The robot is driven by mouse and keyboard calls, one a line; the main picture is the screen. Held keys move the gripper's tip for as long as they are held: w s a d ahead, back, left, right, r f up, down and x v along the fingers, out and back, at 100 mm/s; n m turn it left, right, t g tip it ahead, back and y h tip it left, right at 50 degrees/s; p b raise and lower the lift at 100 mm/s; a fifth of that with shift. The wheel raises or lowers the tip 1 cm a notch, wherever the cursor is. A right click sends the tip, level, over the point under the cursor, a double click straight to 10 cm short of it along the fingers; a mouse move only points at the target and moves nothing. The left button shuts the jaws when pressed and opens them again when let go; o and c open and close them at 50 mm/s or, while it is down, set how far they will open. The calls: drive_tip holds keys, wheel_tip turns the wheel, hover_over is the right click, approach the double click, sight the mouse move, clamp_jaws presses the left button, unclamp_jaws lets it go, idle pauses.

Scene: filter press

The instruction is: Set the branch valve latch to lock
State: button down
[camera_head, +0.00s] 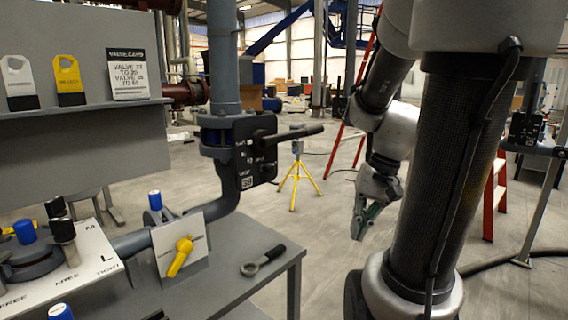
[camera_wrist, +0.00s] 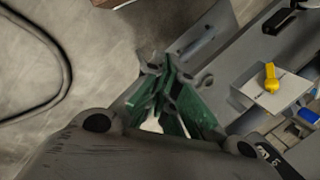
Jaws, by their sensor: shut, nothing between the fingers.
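A small yellow handle (camera_head: 180,257) is mounted on a white plate (camera_head: 201,233) by the grey branch pipe. It slants down to the left. The same yellow handle (camera_wrist: 270,77) shows at the right of the wrist view. A black labelled plate (camera_head: 256,146) with a long black lever (camera_head: 288,133) sits on the upright grey pipe; the lever points right. I cannot tell which of these is the branch valve latch; the markings are too small to read. My gripper (camera_head: 364,224) hangs right of the bench, apart from both handles. In the wrist view its green fingers (camera_wrist: 158,68) are shut and empty.
A ring-ended tool (camera_head: 263,262) with a black handle lies on the grey bench (camera_head: 240,240). Blue-capped and black-capped knobs stand at the left. Tags and a valve card (camera_head: 140,72) stand on a shelf. A yellow tripod (camera_head: 297,175) and red ladder (camera_head: 350,120) are behind.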

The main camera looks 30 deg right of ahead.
sight(268, 168)
drive_tip(key=w+d+r+m+t+y, duration=0.1)
drive_tip(key=w+d+m+t+y, duration=0.15)
drive_tip(key=w+t, duration=0.45)
drive_tip(key=w+d+r+m+t+y, duration=0.1)
drive_tip(key=w+d+m+t+y, duration=0.2)
drive_tip(key=w, duration=0.8)
drive_tip(key=w+r+n+t, duration=0.3)
drive_tip(key=w+r+n, duration=0.1)
drive_tip(key=r, duration=0.2)
drive_tip(key=shift+w+d+r+y, duration=0.25)
drive_tip(key=shift+w+r+y, duration=0.05)
drive_tip(key=shift+w+y, duration=0.15)
drive_tip(key=shift+a+n, duration=0.1)
drive_tip(key=shift+n, duration=0.15)
drive_tip(key=w+a, duration=0.2)
drive_tip(key=w+a+f, duration=0.1)
drive_tip(key=w+a, duration=0.4)
drive_tip(key=a, duration=0.1)
drive_tip(key=shift+w+f, duration=0.15)
drive_tip(key=shift+s+a+f, duration=0.2)
drive_tip(key=shift+a, duration=0.3)
